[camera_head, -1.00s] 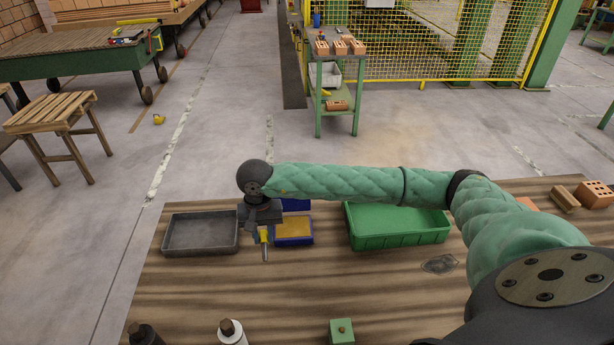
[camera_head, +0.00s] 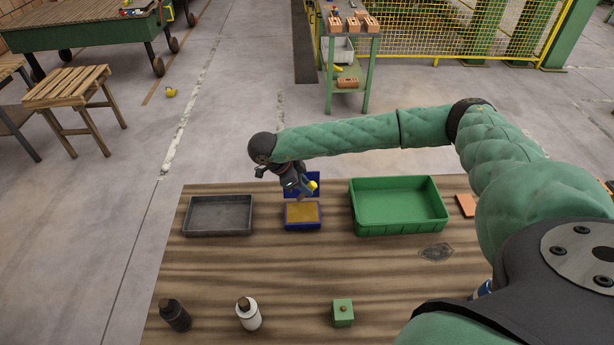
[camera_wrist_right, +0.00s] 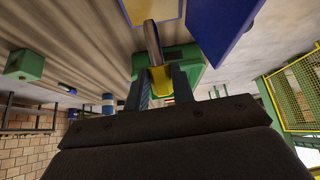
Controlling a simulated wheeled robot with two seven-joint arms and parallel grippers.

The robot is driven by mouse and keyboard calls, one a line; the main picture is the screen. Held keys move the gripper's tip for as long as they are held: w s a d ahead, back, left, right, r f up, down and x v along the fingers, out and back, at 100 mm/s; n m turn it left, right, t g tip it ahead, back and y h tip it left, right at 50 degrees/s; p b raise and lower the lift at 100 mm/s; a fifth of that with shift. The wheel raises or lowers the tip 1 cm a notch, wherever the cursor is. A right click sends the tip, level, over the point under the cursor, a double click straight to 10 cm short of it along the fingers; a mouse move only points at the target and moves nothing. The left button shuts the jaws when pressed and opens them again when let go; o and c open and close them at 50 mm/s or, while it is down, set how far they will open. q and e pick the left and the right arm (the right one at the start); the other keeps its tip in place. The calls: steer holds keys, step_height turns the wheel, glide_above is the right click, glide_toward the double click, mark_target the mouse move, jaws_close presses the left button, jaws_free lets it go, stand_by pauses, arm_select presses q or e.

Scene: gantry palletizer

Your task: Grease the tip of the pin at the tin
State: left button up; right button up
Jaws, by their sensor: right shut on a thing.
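The tin (camera_head: 303,226) is a blue open box of yellow-brown grease (camera_head: 302,212) on the wooden table, its blue lid (camera_head: 290,190) raised at the back. My right gripper (camera_head: 306,189) is above the tin's back part, tilted, and shut on the pin. The pin shows in the right wrist view (camera_wrist_right: 153,42) as a grey metal shaft with a yellow part (camera_wrist_right: 160,84) between the fingers. Its tip end points toward the tin and overlaps the grease's edge in that view; I cannot tell whether they touch. The head view mostly hides the shaft. My left gripper is not in view.
A grey tray (camera_head: 186,229) stands left of the tin, a green crate (camera_head: 440,221) right of it. A dark bottle (camera_head: 174,316), a white bottle (camera_head: 249,317) and a green block (camera_head: 343,316) stand near the front. The table (camera_head: 290,265) is clear between.

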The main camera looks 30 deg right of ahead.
steer(key=shift+d+r+m+g, duration=0.2)
steer(key=shift+d+m+g, duration=0.1)
steer(key=shift+d+m, duration=0.1)
steer(key=shift+f, duration=1.25)
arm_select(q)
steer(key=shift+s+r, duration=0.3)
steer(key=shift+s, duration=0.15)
arm_select(e)
steer(key=shift+f, duration=1.75)
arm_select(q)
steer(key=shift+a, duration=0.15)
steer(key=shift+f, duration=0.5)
arm_select(e)
steer(key=shift+f, duration=0.55)
arm_select(q)
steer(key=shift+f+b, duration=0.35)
steer(key=shift+b, duration=0.25)
arm_select(e)
steer(key=shift+r, duration=0.1)
steer(key=shift+r+p, duration=0.65)
steer(key=shift+r, duration=1.5)
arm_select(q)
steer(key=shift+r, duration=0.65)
arm_select(e)
steer(key=shift+r, duration=1.25)
